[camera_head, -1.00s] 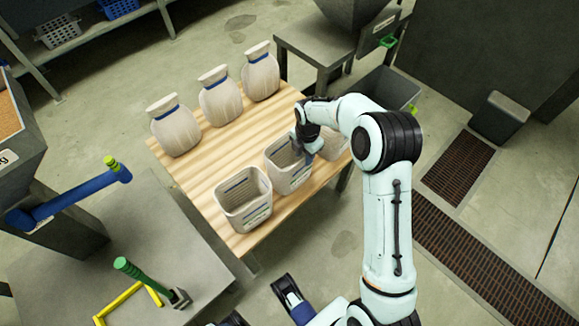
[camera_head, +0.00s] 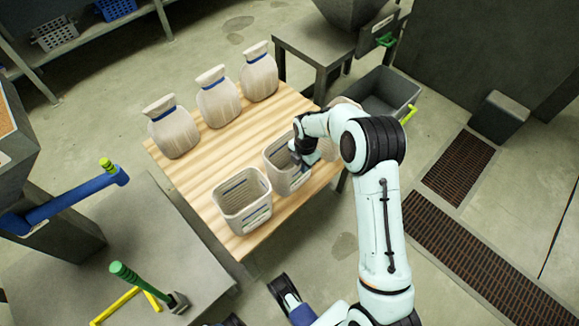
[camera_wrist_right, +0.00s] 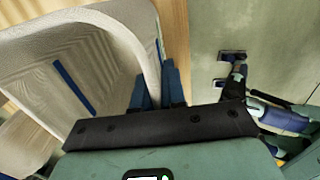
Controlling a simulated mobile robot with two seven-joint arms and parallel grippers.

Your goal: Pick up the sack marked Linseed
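Three cream sacks with blue ties stand in a row along the far side of the wooden table: a left sack (camera_head: 174,131), a middle sack (camera_head: 218,102) and a right sack (camera_head: 259,77). I can read no marking on them, so I cannot tell which is Linseed. My right gripper (camera_head: 302,158) is at the right rim of the middle bin (camera_head: 279,178), away from the sacks. In the right wrist view its blue fingers (camera_wrist_right: 158,88) are close together, one on each side of the bin's rim. My left gripper (camera_head: 284,290) is low in the head view, empty, its fingertips apart.
A left bin (camera_head: 243,207) stands beside the middle one, and another bin is mostly hidden behind my right arm. Bare wooden table top (camera_head: 225,150) lies between sacks and bins. A grey crate (camera_head: 385,92) stands behind the table.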

